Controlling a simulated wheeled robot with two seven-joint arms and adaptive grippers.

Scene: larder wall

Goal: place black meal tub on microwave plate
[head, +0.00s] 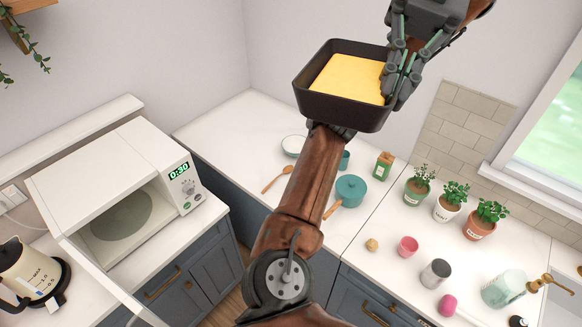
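The black meal tub (341,110), with a flat yellow filling (347,78), is held up in the air at the top centre, well above the counter. My brown arm passes below and behind the tub. The white microwave (95,170) stands on the left counter with its front open. The microwave plate (121,216) is a grey disc inside it, bare where it shows.
The microwave door (103,284) seems swung out toward the front. A cream kettle (32,274) stands left of it.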

